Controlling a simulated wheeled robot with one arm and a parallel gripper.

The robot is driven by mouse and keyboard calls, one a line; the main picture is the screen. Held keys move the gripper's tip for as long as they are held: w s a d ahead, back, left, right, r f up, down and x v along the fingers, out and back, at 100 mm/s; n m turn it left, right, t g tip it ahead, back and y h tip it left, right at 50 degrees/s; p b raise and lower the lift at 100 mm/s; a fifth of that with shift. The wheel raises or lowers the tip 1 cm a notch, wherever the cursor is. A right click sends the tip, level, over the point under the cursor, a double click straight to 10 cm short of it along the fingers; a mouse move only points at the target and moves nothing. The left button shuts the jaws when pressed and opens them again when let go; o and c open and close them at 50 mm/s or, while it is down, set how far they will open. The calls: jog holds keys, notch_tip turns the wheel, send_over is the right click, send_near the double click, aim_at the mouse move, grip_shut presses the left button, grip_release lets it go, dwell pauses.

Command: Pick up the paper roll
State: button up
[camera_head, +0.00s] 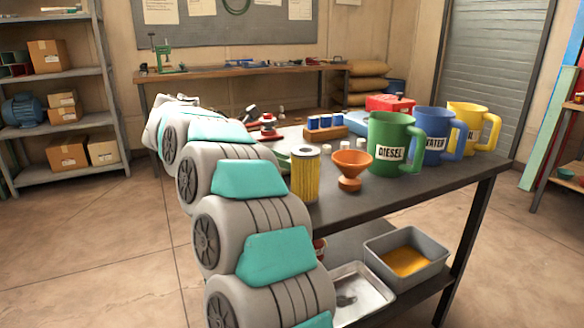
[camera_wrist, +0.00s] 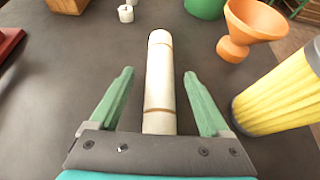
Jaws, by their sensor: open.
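The paper roll (camera_wrist: 159,75) is a long white cylinder with thin tan bands, lying on the dark table top in the wrist view. Its near end reaches between the green fingers of my gripper (camera_wrist: 155,95). My gripper is open, with one finger on each side of the roll and a visible gap on both sides. I cannot tell how far the fingers are above the table. In the head view my arm hides most of the roll and the gripper.
A yellow ribbed filter (camera_head: 305,174) stands close to the right of my gripper. An orange funnel (camera_head: 350,169) and the green DIESEL jug (camera_head: 394,144) stand beyond it. Blue (camera_head: 437,136) and yellow (camera_head: 471,128) jugs stand further right. A red object (camera_wrist: 10,42) lies at the wrist view's left edge.

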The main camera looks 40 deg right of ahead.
jog(key=shift+x, duration=0.85)
grip_shut()
dwell(0.5)
